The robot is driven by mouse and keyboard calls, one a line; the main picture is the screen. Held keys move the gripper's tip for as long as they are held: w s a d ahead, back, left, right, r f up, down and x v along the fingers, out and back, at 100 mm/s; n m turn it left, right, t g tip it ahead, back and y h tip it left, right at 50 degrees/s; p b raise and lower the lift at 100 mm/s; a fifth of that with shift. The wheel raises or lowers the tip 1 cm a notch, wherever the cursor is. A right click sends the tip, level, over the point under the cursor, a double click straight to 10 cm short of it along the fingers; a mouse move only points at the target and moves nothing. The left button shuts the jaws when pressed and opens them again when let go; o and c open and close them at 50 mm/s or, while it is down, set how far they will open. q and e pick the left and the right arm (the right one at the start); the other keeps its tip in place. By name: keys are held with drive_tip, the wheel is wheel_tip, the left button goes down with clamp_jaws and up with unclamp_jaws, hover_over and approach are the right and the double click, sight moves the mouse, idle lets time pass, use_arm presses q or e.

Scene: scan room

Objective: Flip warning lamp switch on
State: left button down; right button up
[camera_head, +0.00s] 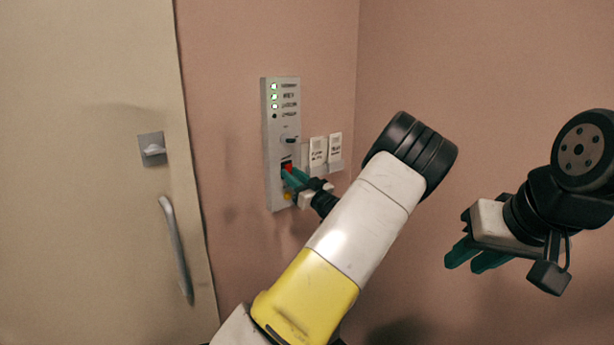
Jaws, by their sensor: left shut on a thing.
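A grey control panel (280,108) is mounted upright on the pink wall. Several indicator lights show near its top; the upper ones glow green and the lowest is dark. A red switch (288,167) sits in a dark recess on the panel's lower half. My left gripper (290,176) is at this recess, its green fingers shut on the red switch and hiding part of it. The switch's exact position is hard to tell. My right gripper (464,265) hangs away from the wall at the right, empty, with its green fingers a little apart.
A dark knob (288,139) sits above the red switch and a yellow button (287,197) below. At the left stands a door with a latch (152,149) and handle (176,248).

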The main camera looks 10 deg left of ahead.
use_arm(q)
drive_tip(key=c, duration=1.2)
unclamp_jaws()
drive_tip(key=shift+o, duration=0.2)
drive_tip(key=shift+d, duration=0.1)
drive_tip(key=v, duration=0.7)
drive_tip(key=shift+s+d, duration=0.2)
drive_tip(key=shift+d, duration=0.05)
drive_tip(key=shift+f, duration=0.1)
